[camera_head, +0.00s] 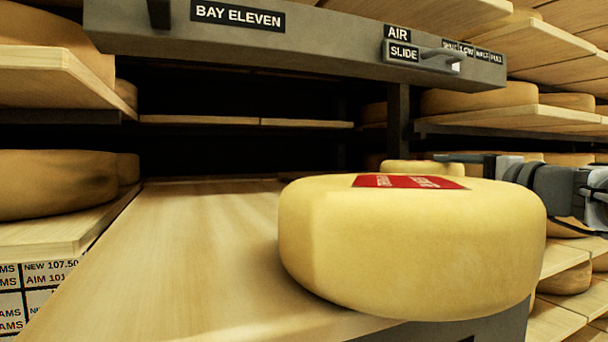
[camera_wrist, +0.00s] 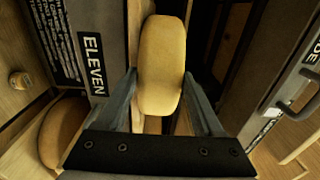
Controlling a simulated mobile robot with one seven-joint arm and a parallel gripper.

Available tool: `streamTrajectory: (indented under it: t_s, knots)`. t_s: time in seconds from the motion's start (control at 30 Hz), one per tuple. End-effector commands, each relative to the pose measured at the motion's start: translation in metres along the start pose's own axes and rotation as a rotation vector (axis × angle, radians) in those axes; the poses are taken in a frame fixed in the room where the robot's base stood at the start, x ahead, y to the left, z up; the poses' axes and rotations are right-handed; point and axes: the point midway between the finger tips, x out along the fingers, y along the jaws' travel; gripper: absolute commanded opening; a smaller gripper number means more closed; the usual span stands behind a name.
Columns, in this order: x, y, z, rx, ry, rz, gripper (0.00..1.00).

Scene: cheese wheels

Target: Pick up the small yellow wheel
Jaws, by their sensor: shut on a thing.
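The small yellow wheel (camera_head: 410,166) shows in the head view behind the large wheel, which hides its lower part. In the wrist view the small yellow wheel (camera_wrist: 162,62) lies between my two fingers, its long side running up the picture. My gripper (camera_head: 450,157) comes in from the right in the head view and is shut on this wheel. It also shows in the wrist view (camera_wrist: 160,92), one finger against each side of the wheel. I cannot tell whether the wheel touches the board beneath it.
A large yellow wheel (camera_head: 410,245) with a red label (camera_head: 408,181) sits on the wooden board (camera_head: 190,260) in front of my gripper. A grey beam (camera_head: 330,45) marked "BAY ELEVEN" crosses above. Shelves with more wheels (camera_head: 55,185) stand on both sides. The board's left part is clear.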

Motion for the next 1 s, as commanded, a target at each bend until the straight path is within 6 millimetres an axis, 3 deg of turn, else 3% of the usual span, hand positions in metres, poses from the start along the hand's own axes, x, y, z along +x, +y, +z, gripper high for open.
streamTrajectory:
  t_s: [0.03,0.33,1.0]
  knots:
    - [0.0,0.0,0.0,0.0,0.0,0.0,0.53]
    - [0.0,0.0,0.0,0.0,0.0,0.001,0.0]
    - [0.0,-0.013,0.001,-0.005,0.0,-0.007,0.0]
